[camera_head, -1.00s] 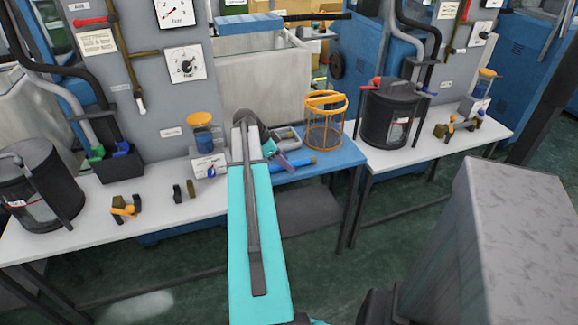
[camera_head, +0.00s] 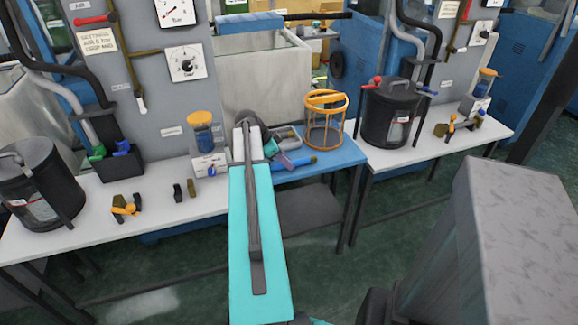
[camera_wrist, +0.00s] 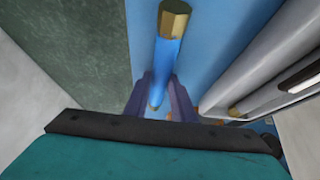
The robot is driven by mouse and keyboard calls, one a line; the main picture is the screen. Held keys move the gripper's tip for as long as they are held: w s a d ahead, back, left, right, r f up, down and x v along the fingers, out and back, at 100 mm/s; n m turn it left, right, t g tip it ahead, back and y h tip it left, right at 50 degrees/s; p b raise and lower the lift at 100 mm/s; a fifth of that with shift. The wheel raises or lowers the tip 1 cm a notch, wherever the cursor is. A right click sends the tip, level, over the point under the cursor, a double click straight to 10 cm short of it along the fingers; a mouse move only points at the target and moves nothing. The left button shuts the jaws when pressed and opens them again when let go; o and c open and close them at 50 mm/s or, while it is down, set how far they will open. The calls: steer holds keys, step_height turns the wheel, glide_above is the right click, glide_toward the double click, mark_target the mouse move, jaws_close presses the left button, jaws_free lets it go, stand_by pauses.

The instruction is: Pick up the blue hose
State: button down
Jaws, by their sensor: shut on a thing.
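The blue hose (camera_wrist: 168,65) runs between the two dark fingers of my gripper (camera_wrist: 162,98) in the wrist view. The fingers are shut on it. Its brass-coloured end (camera_wrist: 174,14) points away from my wrist. In the head view, the blue hose (camera_head: 300,163) shows as a short length low over or on the blue table (camera_head: 345,155), beside the fingers. I cannot tell whether it touches the table. My arm hides the rest of it there.
An orange wire basket (camera_head: 325,122) stands right of the hose on the blue table. White benches with black canisters (camera_head: 390,112) flank it. A grey panel with gauges (camera_head: 187,64) rises behind on the left.

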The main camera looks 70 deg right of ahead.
mark_target(293, 162)
steer(key=shift+r, duration=0.15)
steer(key=shift+r+b, duration=0.3)
steer(key=shift+r, duration=1.2)
steer(key=shift+s+a+r, duration=0.15)
steer(key=shift+a, duration=0.15)
steer(key=s+a+b, duration=0.4)
steer(key=s+a, duration=0.2)
steer(key=a, duration=0.5)
steer(key=shift+r, duration=0.45)
steer(key=b, duration=0.3)
steer(key=shift+s+a, duration=0.1)
steer(key=shift+a, duration=0.15)
steer(key=b, duration=0.3)
steer(key=a+b, duration=0.1)
steer(key=b, duration=0.3)
steer(key=shift+s+a+r, duration=0.1)
steer(key=shift+s+a, duration=0.1)
steer(key=shift+s, duration=0.15)
steer(key=shift+s+a+r+b, duration=0.2)
steer(key=shift+a+b, duration=0.15)
steer(key=shift+b, duration=0.75)
